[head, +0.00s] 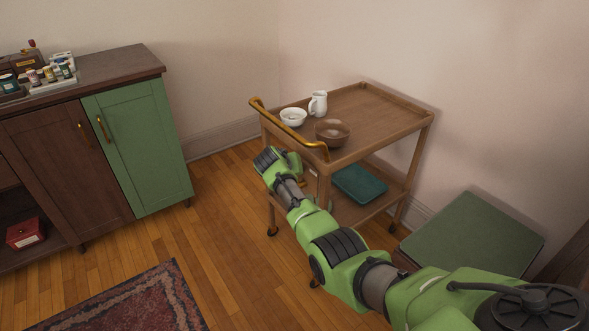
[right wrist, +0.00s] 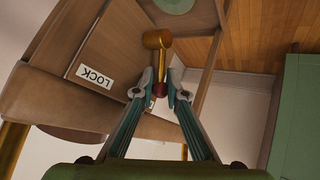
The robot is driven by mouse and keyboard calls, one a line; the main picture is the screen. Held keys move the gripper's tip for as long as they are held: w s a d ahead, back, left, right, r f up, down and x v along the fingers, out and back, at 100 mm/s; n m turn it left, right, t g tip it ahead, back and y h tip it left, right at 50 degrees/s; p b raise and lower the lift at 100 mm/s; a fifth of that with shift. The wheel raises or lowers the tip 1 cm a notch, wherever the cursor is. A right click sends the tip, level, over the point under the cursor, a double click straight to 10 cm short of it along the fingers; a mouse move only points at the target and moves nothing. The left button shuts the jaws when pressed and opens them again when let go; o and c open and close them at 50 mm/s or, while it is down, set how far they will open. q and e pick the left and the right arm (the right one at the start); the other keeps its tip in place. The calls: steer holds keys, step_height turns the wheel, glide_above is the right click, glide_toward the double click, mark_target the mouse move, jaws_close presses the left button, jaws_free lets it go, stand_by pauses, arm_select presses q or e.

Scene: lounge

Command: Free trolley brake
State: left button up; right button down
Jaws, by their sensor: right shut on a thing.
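The wooden trolley (head: 372,104) stands against the wall in the head view, with a gold push handle (head: 308,140) at its near left end. In the right wrist view a brass brake lever (right wrist: 157,41) with a dark red tip sits on the trolley, and a white LOCK label (right wrist: 95,76) is on the wood left of it. My right gripper (right wrist: 160,87) is shut on the lever's red tip. In the head view my right arm reaches to the handle end, and the fingers are mostly hidden behind it. My left gripper is out of view.
A white bowl (head: 293,117), a white jug (head: 318,103) and a brown bowl (head: 332,133) stand on the trolley top. A teal folded item (head: 358,184) lies on its lower shelf. A green-topped stool (head: 475,235) is at right, a cabinet (head: 135,145) at left.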

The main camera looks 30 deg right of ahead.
steer(key=shift+w, duration=0.15)
stand_by(0.4)
steer(key=c, duration=2.2)
jaws_free()
steer(key=shift+o, duration=0.2)
steer(key=shift+a, duration=0.15)
steer(key=v, duration=1.1)
steer(key=shift+r, duration=0.4)
steer(key=shift+a, duration=0.15)
